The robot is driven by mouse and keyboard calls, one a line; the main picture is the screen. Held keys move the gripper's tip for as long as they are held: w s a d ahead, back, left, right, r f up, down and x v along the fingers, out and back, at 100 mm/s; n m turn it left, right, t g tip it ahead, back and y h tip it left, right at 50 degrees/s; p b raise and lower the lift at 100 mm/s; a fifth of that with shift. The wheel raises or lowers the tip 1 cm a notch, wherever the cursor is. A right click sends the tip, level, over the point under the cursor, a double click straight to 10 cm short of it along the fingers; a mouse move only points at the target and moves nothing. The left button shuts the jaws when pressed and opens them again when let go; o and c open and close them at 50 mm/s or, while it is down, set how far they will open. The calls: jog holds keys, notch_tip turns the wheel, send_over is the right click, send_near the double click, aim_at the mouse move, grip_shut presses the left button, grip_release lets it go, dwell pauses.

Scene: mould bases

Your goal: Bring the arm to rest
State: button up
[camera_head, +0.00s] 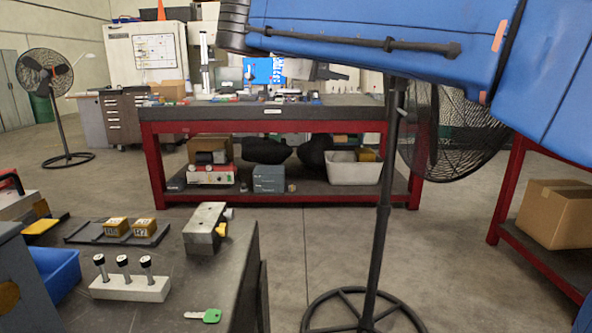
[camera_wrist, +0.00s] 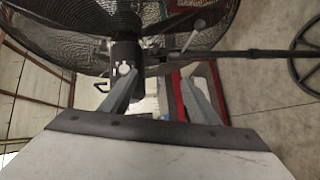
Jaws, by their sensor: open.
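My arm, in blue covers, stretches across the upper right of the head view, raised above the workbench. My gripper shows in the wrist view (camera_wrist: 163,92) as two grey fingers set apart, with nothing held between them. Beyond the fingers, the wrist view shows the standing fan (camera_wrist: 75,35), its pole running off to the right. In the head view the fan (camera_head: 465,125) is partly hidden behind my arm. I cannot make out the gripper fingers in the head view.
A dark bench (camera_head: 215,285) at the lower left carries a pin block (camera_head: 130,287), a metal block (camera_head: 205,228), a green-headed key (camera_head: 211,316) and two yellow blocks. A red-framed workbench (camera_head: 155,165) stands behind. The fan's ring base (camera_head: 365,300) stands on open floor.

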jog(key=s+d+f+g+y, duration=0.2)
jog(key=s+d+f, duration=0.2)
jog(key=d+f, duration=0.3)
jog(key=s+d+f+m+g+y, duration=0.1)
jog(key=s+d+f, duration=0.3)
jog(key=f, duration=0.5)
jog(key=s+d+f+g+y, duration=0.2)
jog(key=s+d+f, duration=0.1)
jog(key=d+f, duration=0.4)
jog(key=s+f+m+g+y, duration=0.1)
jog(key=s+f+m+y, duration=0.2)
jog(key=s+f, duration=0.6)
jog(key=s+f+m+y, duration=0.3)
jog(key=s+f, duration=0.7)
jog(key=f, duration=0.7)
jog(key=shift+s+m+g, duration=0.2)
jog(key=shift+m+g, duration=0.1)
jog(key=shift+g, duration=0.1)
jog(key=shift+d+r, duration=0.1)
jog(key=shift+c, duration=0.2)
